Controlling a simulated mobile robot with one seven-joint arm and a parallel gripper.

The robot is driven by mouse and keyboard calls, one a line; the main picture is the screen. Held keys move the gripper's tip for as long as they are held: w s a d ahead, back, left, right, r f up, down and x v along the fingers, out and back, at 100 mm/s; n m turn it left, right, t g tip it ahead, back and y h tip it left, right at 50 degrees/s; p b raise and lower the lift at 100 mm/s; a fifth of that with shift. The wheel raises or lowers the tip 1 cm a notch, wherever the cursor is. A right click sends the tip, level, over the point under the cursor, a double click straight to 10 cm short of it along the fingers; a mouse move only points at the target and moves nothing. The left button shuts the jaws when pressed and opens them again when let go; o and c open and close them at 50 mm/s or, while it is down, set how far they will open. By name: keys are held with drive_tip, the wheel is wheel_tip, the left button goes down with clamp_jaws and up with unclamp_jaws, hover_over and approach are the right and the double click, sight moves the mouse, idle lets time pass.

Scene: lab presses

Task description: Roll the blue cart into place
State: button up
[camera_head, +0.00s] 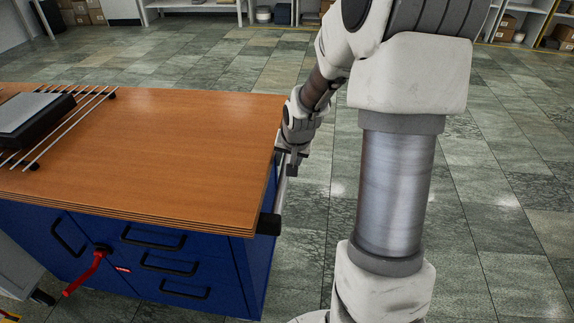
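The blue cart (218,254) fills the lower left, with a brown wooden top and blue drawers with black handles. A pale push bar (280,192) with a black end bracket runs along its right side. My gripper (287,166) is at this bar, just beyond the right edge of the top. The fingers are small and partly hidden, so I cannot tell whether they are closed around the bar or only beside it.
A wire rack with a dark, grey-topped device (30,118) lies on the top's left end. A red lever (88,268) sticks out at the cart's front. Grey tiled floor is clear to the right and behind. Shelves with boxes (508,24) stand at the back.

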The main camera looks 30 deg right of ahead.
drive_tip(key=shift+f, duration=0.15)
clamp_jaws()
idle(1.4)
